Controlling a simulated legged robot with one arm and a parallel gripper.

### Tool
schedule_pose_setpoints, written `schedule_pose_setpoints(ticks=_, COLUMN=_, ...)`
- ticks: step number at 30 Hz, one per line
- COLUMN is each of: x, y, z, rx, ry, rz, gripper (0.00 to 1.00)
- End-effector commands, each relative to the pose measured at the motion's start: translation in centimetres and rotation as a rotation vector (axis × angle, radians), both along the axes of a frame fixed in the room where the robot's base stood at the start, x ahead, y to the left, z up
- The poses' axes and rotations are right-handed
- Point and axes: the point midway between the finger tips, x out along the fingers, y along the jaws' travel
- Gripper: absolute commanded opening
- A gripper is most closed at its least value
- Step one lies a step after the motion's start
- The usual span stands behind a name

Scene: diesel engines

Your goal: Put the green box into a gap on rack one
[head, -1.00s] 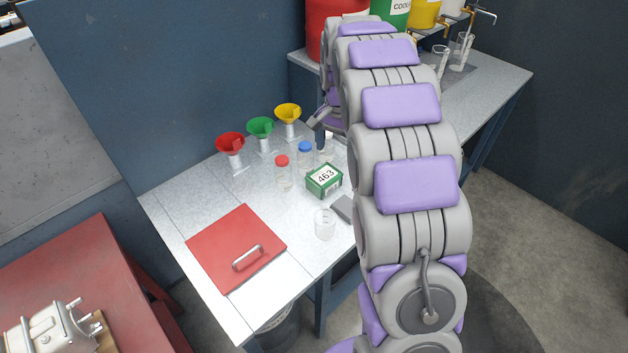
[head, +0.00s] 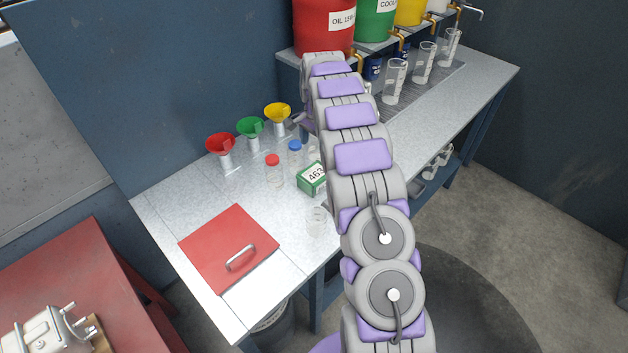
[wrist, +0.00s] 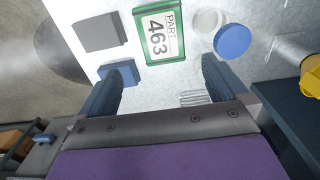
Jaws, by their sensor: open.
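In the head view my arm hides most of the gripper. I cannot make out rack one in these frames.
A red-capped jar (head: 273,170), a blue-capped jar (head: 295,155) and a clear beaker (head: 317,220) stand near the box. Funnels (head: 250,130) stand behind. A red lid with a handle (head: 228,247) lies at front left. Colored drums (head: 325,27) stand at the back.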

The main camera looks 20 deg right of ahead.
Motion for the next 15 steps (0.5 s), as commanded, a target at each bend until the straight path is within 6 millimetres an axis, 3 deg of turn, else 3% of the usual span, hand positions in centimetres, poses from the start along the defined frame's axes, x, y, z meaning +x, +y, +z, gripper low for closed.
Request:
schedule_pose_setpoints(ticks=9, x=-0.2, y=0.0, z=-6.7, rx=0.002, ry=0.006, rz=0.000, gripper=1.00)
schedule_pose_setpoints(ticks=15, x=-0.1, y=0.0, z=-8.9, rx=0.001, ry=0.003, rz=0.000, gripper=1.00)
